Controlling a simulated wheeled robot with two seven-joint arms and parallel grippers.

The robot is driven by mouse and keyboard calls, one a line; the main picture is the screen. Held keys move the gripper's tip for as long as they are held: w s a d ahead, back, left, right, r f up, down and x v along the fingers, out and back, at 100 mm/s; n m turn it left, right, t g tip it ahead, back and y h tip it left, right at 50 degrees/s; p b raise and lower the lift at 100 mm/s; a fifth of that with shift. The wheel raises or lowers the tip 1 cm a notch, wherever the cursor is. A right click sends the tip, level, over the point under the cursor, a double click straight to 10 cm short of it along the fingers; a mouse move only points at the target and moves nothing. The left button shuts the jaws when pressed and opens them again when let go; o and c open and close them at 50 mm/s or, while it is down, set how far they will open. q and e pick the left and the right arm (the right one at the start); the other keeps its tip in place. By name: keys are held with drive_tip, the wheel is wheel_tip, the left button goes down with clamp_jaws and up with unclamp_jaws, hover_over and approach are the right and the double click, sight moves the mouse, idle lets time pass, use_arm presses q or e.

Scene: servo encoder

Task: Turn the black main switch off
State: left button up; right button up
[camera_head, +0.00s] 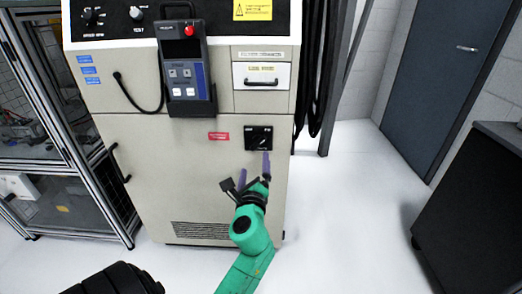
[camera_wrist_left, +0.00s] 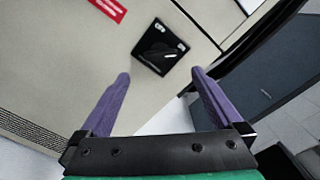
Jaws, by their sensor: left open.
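The black main switch (camera_head: 258,138) is a square black plate with a rotary handle on the beige cabinet front, right of a red label. In the left wrist view the switch (camera_wrist_left: 160,48) lies ahead of the fingertips, its pale-edged handle slanting. My left gripper (camera_head: 254,170), with purple fingers on a green arm, is just below the switch in the head view. In the left wrist view its fingers (camera_wrist_left: 160,74) are spread apart with nothing between them. No contact with the switch shows. My right gripper is not in view.
The beige cabinet (camera_head: 160,185) carries a teach pendant (camera_head: 184,70) with a hanging cable and a drawer (camera_head: 262,78) above the switch. Black cables hang at its right side. A framed cell stands left, a dark cabinet (camera_head: 475,210) right. White floor between is clear.

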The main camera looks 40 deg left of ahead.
sight(256, 144)
use_arm(q)
drive_tip(key=x, duration=1.3)
drive_tip(key=shift+b, duration=0.35)
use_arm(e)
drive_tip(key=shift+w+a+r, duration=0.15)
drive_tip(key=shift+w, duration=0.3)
use_arm(q)
drive_tip(key=c, duration=1.1)
